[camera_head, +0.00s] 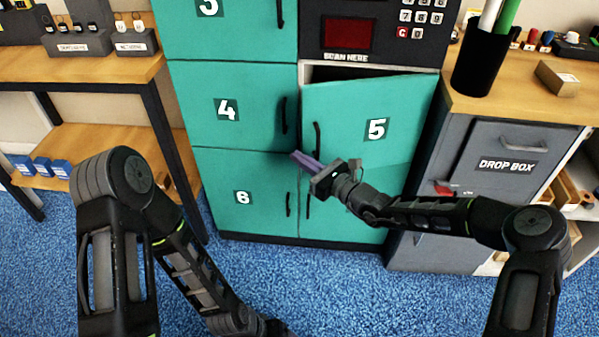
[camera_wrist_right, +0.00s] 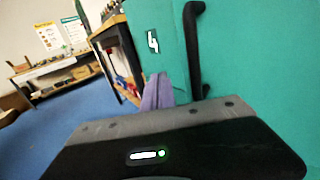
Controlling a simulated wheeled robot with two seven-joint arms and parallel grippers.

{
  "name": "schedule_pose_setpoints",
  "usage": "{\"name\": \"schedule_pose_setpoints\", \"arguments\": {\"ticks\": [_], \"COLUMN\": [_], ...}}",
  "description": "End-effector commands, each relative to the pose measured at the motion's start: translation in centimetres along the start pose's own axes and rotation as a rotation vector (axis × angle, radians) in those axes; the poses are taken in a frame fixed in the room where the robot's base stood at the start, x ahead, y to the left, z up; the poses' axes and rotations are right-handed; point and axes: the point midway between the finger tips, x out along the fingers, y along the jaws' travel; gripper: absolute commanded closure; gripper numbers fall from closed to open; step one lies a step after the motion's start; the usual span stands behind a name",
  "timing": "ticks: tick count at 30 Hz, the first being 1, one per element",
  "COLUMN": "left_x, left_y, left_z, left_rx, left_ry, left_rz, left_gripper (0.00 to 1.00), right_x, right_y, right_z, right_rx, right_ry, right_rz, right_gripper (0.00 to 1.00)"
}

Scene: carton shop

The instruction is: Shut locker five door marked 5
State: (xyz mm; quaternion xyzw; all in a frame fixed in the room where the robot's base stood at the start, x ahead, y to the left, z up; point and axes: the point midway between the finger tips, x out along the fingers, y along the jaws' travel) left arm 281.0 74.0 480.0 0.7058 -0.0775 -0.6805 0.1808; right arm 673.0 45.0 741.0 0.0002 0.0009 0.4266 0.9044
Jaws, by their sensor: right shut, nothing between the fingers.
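The locker five door (camera_head: 370,115) is teal with a white 5 on a dark label. It stands slightly ajar, with a dark gap along its top and its left, handle-side edge swung outward. Its black handle (camera_head: 317,140) is near that left edge. My right gripper (camera_head: 298,157) is shut and empty, its purple fingers pointing left near the lower end of the handle, in front of the lockers. I cannot tell whether it touches the door. In the right wrist view the closed purple fingers (camera_wrist_right: 157,92) are beside a black handle (camera_wrist_right: 194,45) and teal panels. My left gripper is out of view.
Locker 4 (camera_head: 205,105) and locker 6 (camera_head: 220,190) are flush, left of the door. A keypad panel (camera_head: 365,30) is above it. A grey drop box (camera_head: 490,180) stands to the right, a wooden table (camera_head: 75,75) to the left. Blue carpet (camera_head: 270,265) lies in front.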

Motion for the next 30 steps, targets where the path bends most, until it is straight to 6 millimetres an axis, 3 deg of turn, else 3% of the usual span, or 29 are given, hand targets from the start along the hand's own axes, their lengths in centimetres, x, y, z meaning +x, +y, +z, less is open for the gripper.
{"name": "schedule_pose_setpoints", "arguments": {"ticks": [8, 19, 23, 26, 30], "left_x": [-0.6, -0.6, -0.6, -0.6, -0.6], "left_y": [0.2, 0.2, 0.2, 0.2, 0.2], "left_z": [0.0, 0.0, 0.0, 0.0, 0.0], "left_rx": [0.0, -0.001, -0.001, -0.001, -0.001], "left_ry": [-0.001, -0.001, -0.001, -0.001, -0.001], "left_rz": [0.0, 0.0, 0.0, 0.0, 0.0], "left_gripper": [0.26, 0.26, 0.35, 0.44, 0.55], "right_x": [-2.9, -3.3, -3.4, -3.6, -5.6], "right_y": [3.3, 3.7, 4.1, 6.0, 11.8], "right_z": [0.1, 0.0, -0.2, -1.4, -5.8], "right_rx": [0.001, 0.0, -0.008, -0.039, -0.15], "right_ry": [0.0, 0.0, 0.008, 0.046, 0.172], "right_rz": [0.001, -0.001, 0.013, 0.071, 0.257], "right_gripper": [1.0, 1.0, 1.0, 1.0, 1.0]}}
